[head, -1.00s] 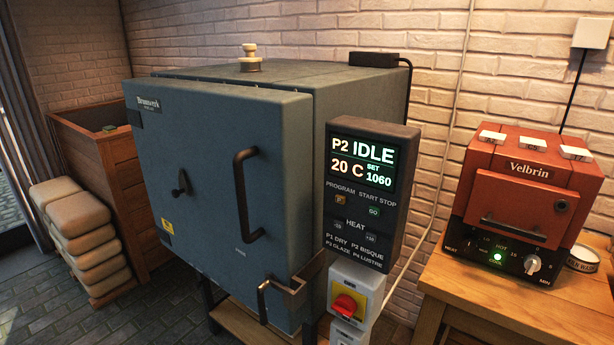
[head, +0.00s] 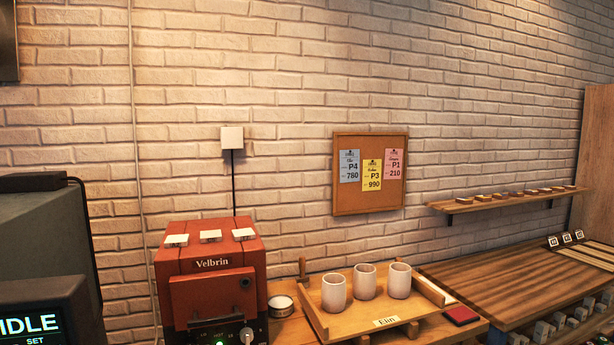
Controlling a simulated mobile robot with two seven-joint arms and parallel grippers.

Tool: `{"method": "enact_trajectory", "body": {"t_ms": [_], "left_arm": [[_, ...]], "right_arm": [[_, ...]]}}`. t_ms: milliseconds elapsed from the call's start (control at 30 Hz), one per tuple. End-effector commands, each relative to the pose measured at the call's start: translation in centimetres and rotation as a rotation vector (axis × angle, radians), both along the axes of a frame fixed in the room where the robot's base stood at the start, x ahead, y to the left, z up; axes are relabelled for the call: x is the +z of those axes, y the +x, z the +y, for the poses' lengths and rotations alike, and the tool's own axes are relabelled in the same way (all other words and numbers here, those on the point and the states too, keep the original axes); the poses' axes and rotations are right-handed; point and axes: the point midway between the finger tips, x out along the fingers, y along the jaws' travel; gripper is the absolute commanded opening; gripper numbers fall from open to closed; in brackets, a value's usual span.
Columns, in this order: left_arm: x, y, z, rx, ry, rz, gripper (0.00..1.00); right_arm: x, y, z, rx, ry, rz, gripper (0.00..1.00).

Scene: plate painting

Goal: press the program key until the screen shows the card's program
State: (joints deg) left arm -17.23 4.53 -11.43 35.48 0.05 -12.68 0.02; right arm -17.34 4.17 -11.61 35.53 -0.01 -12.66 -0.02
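The card board (head: 370,205) hangs on the brick wall with three cards. The blue card (head: 349,166) reads P4 and 780. The yellow card (head: 372,175) reads P3 and 990. The pink card (head: 394,165) reads P1 and 210. The names on the cards are too small to read surely. The kiln's screen (head: 32,325) is cut off at the lower left; IDLE and SET show, but its program number is out of frame. The program key is out of view. Neither of my grippers is in view.
A red Velbrin oven (head: 212,290) stands on the bench. Beside it are a round tin (head: 281,302) and a wooden tray (head: 345,325) labelled Elin, with three pale cups (head: 365,282). A shelf (head: 500,202) with small pieces is at right, above a wooden worktop (head: 530,270).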

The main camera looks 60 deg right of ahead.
Motion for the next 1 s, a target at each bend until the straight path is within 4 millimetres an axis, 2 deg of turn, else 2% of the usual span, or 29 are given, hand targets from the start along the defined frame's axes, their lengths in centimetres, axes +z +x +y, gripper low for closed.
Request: {"method": "enact_trajectory", "body": {"t_ms": [1000], "left_arm": [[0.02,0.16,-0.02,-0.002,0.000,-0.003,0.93]], "right_arm": [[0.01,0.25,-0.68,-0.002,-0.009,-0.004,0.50]]}}
